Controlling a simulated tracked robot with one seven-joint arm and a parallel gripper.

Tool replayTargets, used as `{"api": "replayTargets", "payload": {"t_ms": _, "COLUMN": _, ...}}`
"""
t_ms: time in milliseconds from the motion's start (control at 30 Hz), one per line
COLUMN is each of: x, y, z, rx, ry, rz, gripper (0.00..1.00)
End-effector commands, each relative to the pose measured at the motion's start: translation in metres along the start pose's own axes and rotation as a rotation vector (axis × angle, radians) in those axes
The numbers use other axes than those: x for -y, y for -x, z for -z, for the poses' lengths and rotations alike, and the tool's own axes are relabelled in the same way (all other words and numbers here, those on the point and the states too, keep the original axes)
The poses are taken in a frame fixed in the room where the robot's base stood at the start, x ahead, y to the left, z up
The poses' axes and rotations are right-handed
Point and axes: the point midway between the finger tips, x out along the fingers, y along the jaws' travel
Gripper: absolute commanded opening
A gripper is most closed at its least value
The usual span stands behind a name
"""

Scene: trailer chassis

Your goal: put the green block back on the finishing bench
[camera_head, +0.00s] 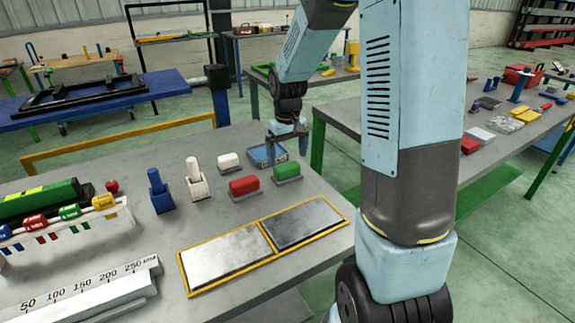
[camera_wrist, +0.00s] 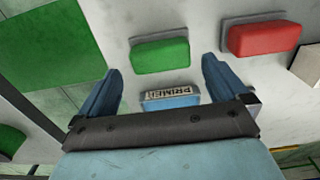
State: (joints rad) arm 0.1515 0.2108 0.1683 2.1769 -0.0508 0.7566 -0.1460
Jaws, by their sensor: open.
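The green block (camera_head: 286,170) sits on a small grey pad on the near grey bench (camera_head: 185,243), towards its far right edge. It also shows in the wrist view (camera_wrist: 160,55), between and just beyond my fingertips. My gripper (camera_head: 288,151) is open and empty, above the bench just behind the green block in the head view. In the wrist view my two blue fingers (camera_wrist: 163,70) stand wide apart with nothing between them touching. I cannot tell from the pictures which bench is called the finishing bench.
A red block (camera_head: 243,186) and a white block (camera_head: 228,161) stand left of the green one. A blue tray marked PRIMER (camera_wrist: 170,98) lies close below my gripper. A yellow-framed plate (camera_head: 265,240) lies in front. Another grey bench (camera_head: 490,140) stands right, holding several parts.

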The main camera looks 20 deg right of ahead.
Motion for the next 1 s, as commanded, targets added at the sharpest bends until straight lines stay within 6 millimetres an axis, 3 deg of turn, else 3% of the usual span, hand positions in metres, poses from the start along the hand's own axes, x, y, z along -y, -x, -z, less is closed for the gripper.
{"api": "replayTargets", "payload": {"t_ms": 200, "x": 0.0, "y": 0.04, "z": 0.001, "rx": -0.003, "ry": 0.001, "rz": -0.001, "gripper": 1.0}}
{"api": "replayTargets", "payload": {"t_ms": 567, "x": 0.002, "y": 0.071, "z": -0.005, "rx": -0.013, "ry": -0.003, "rz": -0.006, "gripper": 1.0}}
{"api": "replayTargets", "payload": {"t_ms": 767, "x": 0.009, "y": 0.106, "z": -0.036, "rx": -0.078, "ry": -0.03, "rz": -0.033, "gripper": 1.0}}
{"api": "replayTargets", "payload": {"t_ms": 1000, "x": 0.02, "y": 0.148, "z": -0.089, "rx": -0.181, "ry": -0.074, "rz": -0.062, "gripper": 1.0}}
